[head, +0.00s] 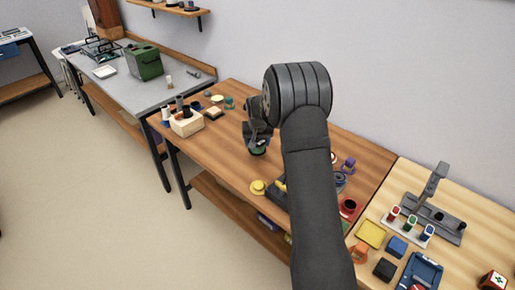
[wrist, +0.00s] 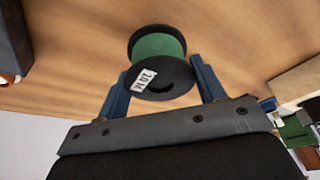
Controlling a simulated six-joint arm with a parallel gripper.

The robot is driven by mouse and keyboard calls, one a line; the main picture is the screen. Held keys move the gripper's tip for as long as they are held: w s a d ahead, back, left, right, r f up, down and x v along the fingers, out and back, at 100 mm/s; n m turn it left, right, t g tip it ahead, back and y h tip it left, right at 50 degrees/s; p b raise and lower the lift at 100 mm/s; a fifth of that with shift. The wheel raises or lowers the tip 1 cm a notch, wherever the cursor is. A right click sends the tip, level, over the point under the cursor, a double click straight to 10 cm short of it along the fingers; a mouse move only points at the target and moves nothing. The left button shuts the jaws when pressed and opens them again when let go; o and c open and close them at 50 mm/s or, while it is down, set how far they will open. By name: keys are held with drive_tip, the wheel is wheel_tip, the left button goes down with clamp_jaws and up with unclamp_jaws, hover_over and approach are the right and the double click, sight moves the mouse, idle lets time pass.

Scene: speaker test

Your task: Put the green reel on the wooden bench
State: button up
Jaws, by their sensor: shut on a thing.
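The green reel has black flanges and a white printed label, and it shows clearly in the wrist view (wrist: 158,46). In the head view the reel (head: 259,151) is a small dark and green shape under my gripper (head: 257,145). The blue fingers of my gripper (wrist: 160,68) are on either side of the reel, shut on it. The wooden bench (head: 220,146) is the brown bench in the middle, and the reel is over its top. I cannot tell whether the reel touches it. My arm hides part of the bench.
A yellow spool (head: 258,187) is near the front edge. A grey bench (head: 125,85) adjoins at left; a lighter bench (head: 402,180) adjoins at right. Bare wood lies left of my gripper.

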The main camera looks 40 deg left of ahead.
sight(258, 148)
drive_tip(key=shift+f, duration=1.75)
drive_tip(key=shift+f, duration=0.15)
drive_tip(key=o, duration=1)
drive_tip(key=shift+o, duration=0.2)
drive_tip(key=v, duration=1.2)
